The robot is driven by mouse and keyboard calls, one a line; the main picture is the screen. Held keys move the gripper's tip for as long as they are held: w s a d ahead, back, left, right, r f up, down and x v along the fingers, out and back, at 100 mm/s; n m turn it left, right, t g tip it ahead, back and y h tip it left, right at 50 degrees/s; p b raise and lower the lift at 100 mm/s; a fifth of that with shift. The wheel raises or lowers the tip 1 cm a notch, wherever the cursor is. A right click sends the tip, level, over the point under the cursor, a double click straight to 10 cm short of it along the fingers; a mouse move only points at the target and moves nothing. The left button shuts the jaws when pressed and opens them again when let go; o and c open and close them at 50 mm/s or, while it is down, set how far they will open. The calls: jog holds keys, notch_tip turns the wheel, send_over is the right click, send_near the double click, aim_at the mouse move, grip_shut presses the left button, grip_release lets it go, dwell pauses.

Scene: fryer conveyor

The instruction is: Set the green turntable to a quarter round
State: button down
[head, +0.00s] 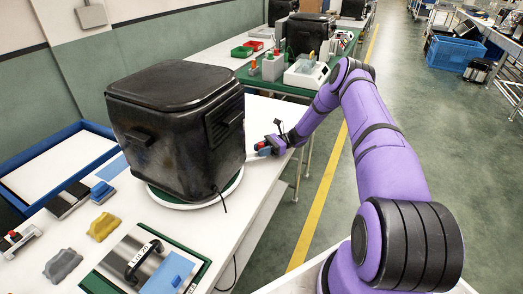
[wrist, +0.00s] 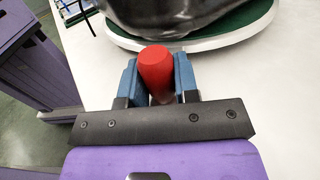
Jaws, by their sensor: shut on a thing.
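The turntable (head: 232,188) is a round disc with a green top and a white rim on the white table. The black fryer (head: 180,135) stands on it and hides most of it. In the wrist view the turntable's green top (wrist: 238,30) and pale rim show behind my gripper. My gripper (wrist: 158,82) has its blue fingers shut on a red handle (wrist: 155,65) beside the rim. How the handle joins the turntable is hidden. In the head view my gripper (head: 268,149) is right of the fryer, at the table's edge.
Left on the table are a blue-framed tray (head: 60,165), a yellow block (head: 103,226), a grey block (head: 62,264) and a metal box (head: 135,255). The floor aisle on the right is clear.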

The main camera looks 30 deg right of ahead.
jog(key=shift+w+d, duration=0.1)
jog(key=shift+w, duration=0.45)
jog(key=shift+w+r, duration=0.15)
jog(key=c, duration=0.9)
grip_release()
jog(key=shift+o, duration=0.2)
jog(key=shift+d, duration=0.1)
jog(key=shift+d, duration=0.3)
jog(key=d, duration=1)
